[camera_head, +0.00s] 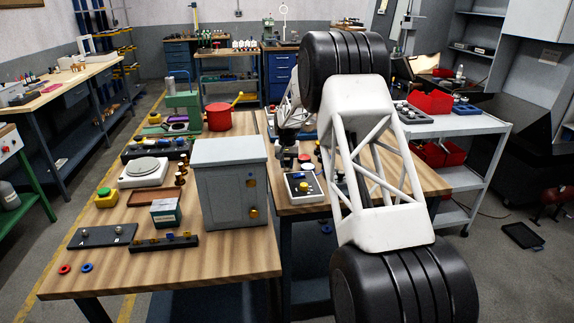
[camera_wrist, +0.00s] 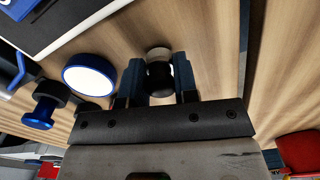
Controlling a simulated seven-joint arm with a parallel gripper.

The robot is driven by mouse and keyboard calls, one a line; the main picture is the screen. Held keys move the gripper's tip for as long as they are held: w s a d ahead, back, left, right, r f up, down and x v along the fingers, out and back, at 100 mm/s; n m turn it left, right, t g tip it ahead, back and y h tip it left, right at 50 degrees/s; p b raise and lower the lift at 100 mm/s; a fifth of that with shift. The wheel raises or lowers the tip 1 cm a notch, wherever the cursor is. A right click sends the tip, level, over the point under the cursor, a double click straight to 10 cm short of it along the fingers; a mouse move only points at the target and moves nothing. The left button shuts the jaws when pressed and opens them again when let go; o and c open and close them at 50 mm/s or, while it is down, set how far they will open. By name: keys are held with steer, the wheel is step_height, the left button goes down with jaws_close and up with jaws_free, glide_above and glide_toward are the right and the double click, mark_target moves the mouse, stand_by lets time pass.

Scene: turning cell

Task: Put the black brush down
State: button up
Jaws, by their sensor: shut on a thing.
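My gripper (camera_wrist: 158,68) is shut on the black brush (camera_wrist: 160,80) in the wrist view. The brush shows as a dark rounded body between the two fingers, with a pale round part beyond it. Wood bench top lies behind it; I cannot tell whether the brush touches the wood. The brush cannot be made out there.
A tray (camera_head: 305,188) with small parts stands close to my gripper. The wrist view shows a blue-rimmed white disc (camera_wrist: 90,76) and a blue knob (camera_wrist: 42,112) to the left. A grey cabinet (camera_head: 228,185) stands left. Bare wood lies right of the fingers.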

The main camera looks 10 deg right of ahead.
mark_target(287, 160)
steer(key=shift+f, duration=0.3)
steer(key=o, duration=0.9)
steer(key=shift+r, duration=0.15)
step_height(287, 160, up, 12)
steer(key=shift+r, duration=0.1)
stand_by(0.9)
steer(key=shift+s, duration=0.1)
